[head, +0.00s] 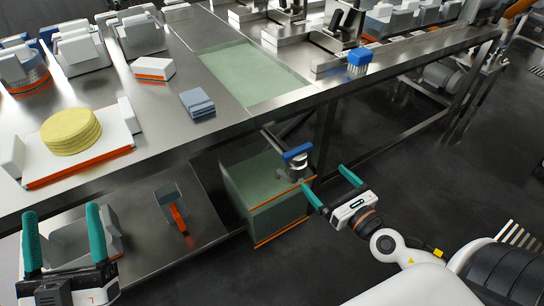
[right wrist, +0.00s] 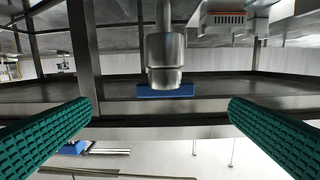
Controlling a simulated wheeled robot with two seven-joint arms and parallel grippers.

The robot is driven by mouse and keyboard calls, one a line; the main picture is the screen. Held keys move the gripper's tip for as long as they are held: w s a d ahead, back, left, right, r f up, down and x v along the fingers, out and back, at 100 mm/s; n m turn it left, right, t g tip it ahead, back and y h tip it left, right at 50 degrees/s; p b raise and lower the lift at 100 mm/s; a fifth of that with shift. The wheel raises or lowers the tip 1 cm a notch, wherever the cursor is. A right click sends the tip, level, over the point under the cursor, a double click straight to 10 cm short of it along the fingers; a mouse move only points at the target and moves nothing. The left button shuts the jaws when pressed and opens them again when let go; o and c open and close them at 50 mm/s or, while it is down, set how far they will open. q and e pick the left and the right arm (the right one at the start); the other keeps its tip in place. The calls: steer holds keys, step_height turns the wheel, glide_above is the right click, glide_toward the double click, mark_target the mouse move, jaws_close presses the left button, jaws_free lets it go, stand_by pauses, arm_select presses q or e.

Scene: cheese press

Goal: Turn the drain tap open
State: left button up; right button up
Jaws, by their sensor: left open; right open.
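The drain tap (head: 297,168) is a metal fitting with a blue handle (head: 297,152), below the table's front edge and above a green translucent bin. In the right wrist view the tap's metal body (right wrist: 165,55) and its blue handle (right wrist: 165,92) show upside down, centred between my fingers. My right gripper (head: 322,177) is open and empty, with its green fingertips pointing at the tap; it appears just short of the tap, with no contact visible. My left gripper (head: 62,211) is open and empty at the lower left, in front of the lower shelf.
The steel table (head: 165,110) holds a yellow cheese stack (head: 71,131), a blue-grey block (head: 197,103), a blue brush (head: 359,58) and several moulds. The green bin (head: 250,195) with orange edges stands under the tap. A grey scoop (head: 170,200) lies on the lower shelf. The floor at right is clear.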

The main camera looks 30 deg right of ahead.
mark_target(300, 153)
steer(key=shift+n, duration=0.3)
steer(key=w+p, duration=0.1)
steer(key=w, duration=0.2)
steer(key=w+a+p, duration=0.1)
steer(key=w, duration=0.3)
steer(key=w+r+p, duration=0.1)
steer(key=w, duration=0.3)
steer(key=shift+a+p, duration=0.2)
steer(key=shift+p, duration=0.15)
arm_select(q)
step_height(300, 153, down, 11)
steer(key=w+a+g+y, duration=0.1)
steer(key=w+g+y, duration=0.1)
steer(key=g, duration=0.7)
steer(key=shift+a+f+y, duration=0.15)
steer(key=shift+a+y, duration=0.1)
steer(key=shift+y, duration=0.25)
arm_select(e)
steer(key=shift+w+f, duration=0.15)
steer(key=shift+w, duration=0.4)
arm_select(q)
steer(key=shift+w, duration=0.1)
